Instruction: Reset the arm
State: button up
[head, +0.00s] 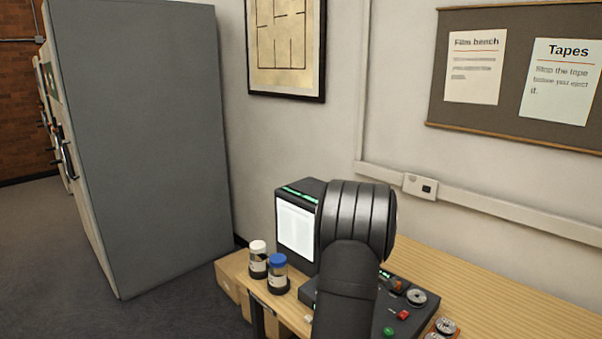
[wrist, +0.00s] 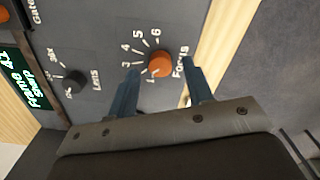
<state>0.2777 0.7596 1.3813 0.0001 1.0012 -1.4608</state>
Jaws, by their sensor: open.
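My gripper (wrist: 161,68) is open, with its two blue fingers on either side of the orange Focus knob (wrist: 159,63) in the wrist view. Nothing is visibly clamped between them. I cannot tell whether either finger touches the knob. The knob sits on a dark control panel (wrist: 105,45) with a printed number scale beside it. In the head view my own arm covers much of this machine and hides my gripper.
A black Lens knob (wrist: 74,81) and a green-lit display (wrist: 22,80) are on the same panel. In the head view, a lit screen (head: 296,226), a white-lidded jar (head: 258,262) and a blue-lidded jar (head: 278,277) stand left of my arm.

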notch_tip(320, 180, up, 13)
jog(key=shift+r, duration=0.2)
dwell(4.7)
